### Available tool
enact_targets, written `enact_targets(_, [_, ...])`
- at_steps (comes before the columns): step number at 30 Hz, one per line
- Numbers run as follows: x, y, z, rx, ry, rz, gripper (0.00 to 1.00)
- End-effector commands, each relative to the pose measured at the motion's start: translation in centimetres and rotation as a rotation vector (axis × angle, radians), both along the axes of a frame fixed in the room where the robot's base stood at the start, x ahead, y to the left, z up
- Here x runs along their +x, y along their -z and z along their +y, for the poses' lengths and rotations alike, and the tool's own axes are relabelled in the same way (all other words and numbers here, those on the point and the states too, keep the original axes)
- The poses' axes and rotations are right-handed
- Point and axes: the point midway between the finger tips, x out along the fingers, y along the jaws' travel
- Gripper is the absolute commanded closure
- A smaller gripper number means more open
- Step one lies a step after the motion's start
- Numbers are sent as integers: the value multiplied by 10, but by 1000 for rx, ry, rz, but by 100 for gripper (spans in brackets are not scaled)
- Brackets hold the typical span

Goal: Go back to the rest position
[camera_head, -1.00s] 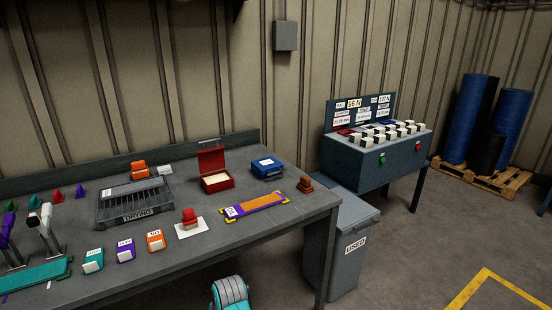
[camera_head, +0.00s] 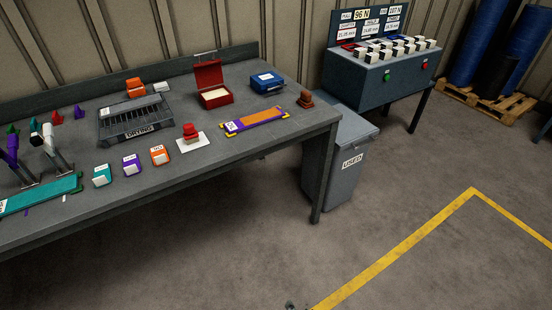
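My gripper does not show clearly. Only a small dark piece peeks in at the bottom edge of the head view, right of the middle; it may be part of my arm's end. Whether it is open or shut, or holds anything, cannot be seen. No part of my arm shows over the workbench (camera_head: 235,185).
The bench holds a drying rack (camera_head: 137,131), a red open box (camera_head: 213,84), a blue box (camera_head: 266,82), a purple-orange strip (camera_head: 258,120) and a red stamp-like piece (camera_head: 190,132). A grey USED bin (camera_head: 340,160) stands beside it. The floor in front is clear.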

Motion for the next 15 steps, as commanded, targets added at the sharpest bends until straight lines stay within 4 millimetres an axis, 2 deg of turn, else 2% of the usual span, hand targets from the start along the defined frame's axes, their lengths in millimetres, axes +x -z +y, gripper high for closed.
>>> enact_targets(1, [-19, -2, -11, -19, -4, -23, 41])
enact_targets(8, [-87, -31, -49, -112, -37, -156, 41])
enact_targets(15, [-154, -82, -78, -230, -66, -288, 41])
